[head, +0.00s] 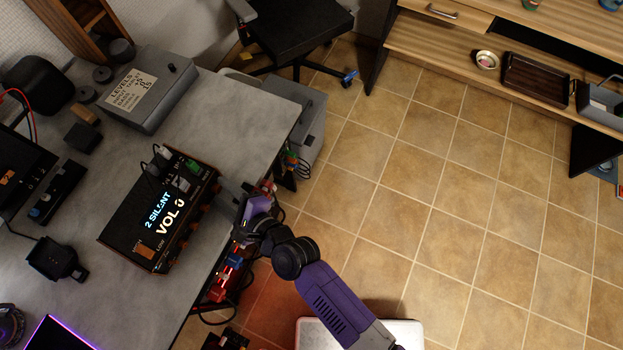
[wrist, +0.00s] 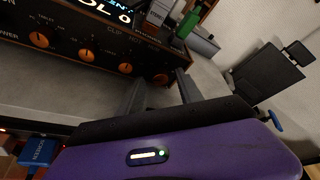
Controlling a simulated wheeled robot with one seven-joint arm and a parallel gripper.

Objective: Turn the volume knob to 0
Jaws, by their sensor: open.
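The black audio box (head: 120,238) sits on the grey desk, and its display (head: 162,215) reads "2 SILENT" and "VOL 0". In the wrist view its dark front panel (wrist: 60,22) carries a row of orange knobs. In the head view my gripper (head: 243,208) is at the desk's edge, close to the box's knob side. The knob labels are too small to read surely.
Several plugs and a green stick (head: 192,166) stand up from the box's rear end. A grey levels box (head: 150,85) is farther back on the desk. Cables and red and blue items (head: 225,275) crowd below the desk edge. The tiled floor to the right is clear.

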